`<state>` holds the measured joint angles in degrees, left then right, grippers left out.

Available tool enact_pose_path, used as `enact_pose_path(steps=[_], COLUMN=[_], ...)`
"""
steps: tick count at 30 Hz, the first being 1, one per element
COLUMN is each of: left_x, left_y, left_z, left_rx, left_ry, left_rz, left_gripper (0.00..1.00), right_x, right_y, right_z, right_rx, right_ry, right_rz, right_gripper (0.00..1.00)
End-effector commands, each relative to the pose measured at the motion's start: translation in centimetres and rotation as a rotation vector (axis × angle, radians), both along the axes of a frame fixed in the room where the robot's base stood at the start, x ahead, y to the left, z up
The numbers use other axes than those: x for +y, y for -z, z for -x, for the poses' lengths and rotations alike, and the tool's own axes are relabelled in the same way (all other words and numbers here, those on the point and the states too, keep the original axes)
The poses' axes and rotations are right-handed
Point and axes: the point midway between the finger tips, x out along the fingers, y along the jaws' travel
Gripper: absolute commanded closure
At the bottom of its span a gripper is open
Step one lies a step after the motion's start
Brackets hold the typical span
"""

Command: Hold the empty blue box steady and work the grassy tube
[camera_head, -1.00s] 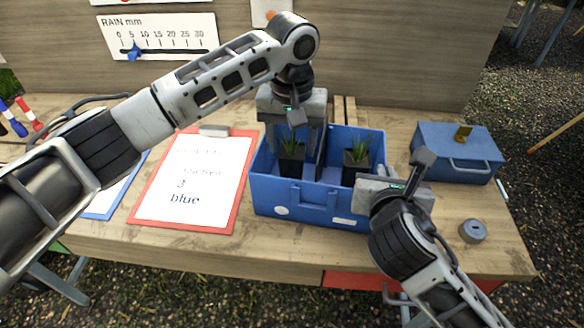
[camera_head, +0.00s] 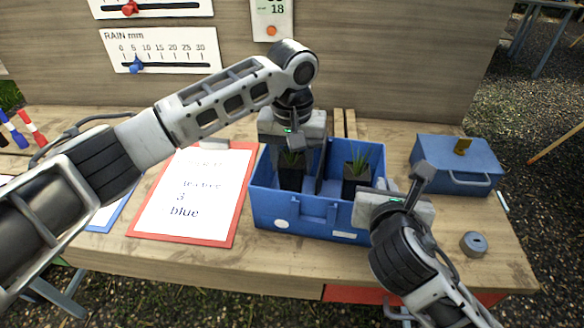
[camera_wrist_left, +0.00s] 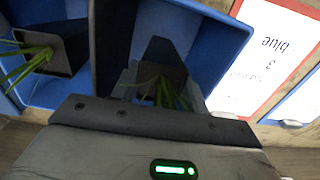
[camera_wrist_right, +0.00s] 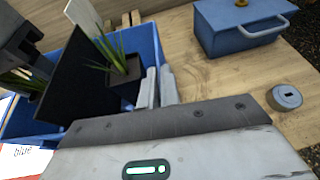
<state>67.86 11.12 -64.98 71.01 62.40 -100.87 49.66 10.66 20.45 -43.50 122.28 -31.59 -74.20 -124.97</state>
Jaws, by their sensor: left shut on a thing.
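The open blue box (camera_head: 290,217) stands on the bench, with a dark divider inside. It is not empty: two dark square pots with green grass stand in it. My left gripper (camera_head: 292,165) reaches down into the left part and is shut on the left grassy pot (camera_head: 291,180); its grass also shows in the left wrist view (camera_wrist_left: 165,95). The right grassy pot (camera_head: 356,183) stands free beyond the divider and shows in the right wrist view (camera_wrist_right: 122,70). My right gripper (camera_wrist_right: 159,88) has its fingers close together on the box's right wall, seemingly shut on it.
A second, closed blue box (camera_head: 455,165) with a grey handle stands at the right. A small grey round piece (camera_head: 473,244) lies near the right bench edge. A red clipboard (camera_head: 240,220) with a paper reading "blue" lies left of the open box. A wooden panel rises behind.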

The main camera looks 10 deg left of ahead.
Motion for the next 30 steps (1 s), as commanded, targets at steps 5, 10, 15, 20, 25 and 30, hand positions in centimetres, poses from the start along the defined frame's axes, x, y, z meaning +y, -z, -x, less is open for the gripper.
enact_pose_path(steps=[5,10,15,20,25,30], left_x=[-0.1,-0.1,-0.1,0.0,0.0,0.0], left_y=[-3.7,-6.9,-8.7,-9.1,-9.1,-9.1], left_z=[-0.1,0.0,0.0,0.0,0.0,0.0], left_rx=[-0.006,-0.005,-0.002,-0.002,-0.002,-0.002], left_ry=[0.002,0.002,0.001,0.001,0.001,0.001], left_rz=[0.002,0.003,0.001,0.001,0.001,0.001], left_gripper=[0.96,0.96,0.96,0.96,0.96,0.96], right_x=[0.0,0.0,0.0,0.0,0.0,0.0], right_y=[-0.1,-0.1,-0.1,-0.1,-0.1,0.0], right_z=[0.0,0.0,0.0,0.0,0.0,0.0], right_rx=[-0.002,-0.001,-0.001,-0.001,-0.001,-0.001], right_ry=[-0.001,0.0,0.0,0.0,0.0,0.0], right_rz=[-0.001,0.0,-0.001,0.0,0.0,0.0], right_gripper=[1.0,1.0,1.0,1.0,0.9,0.7])
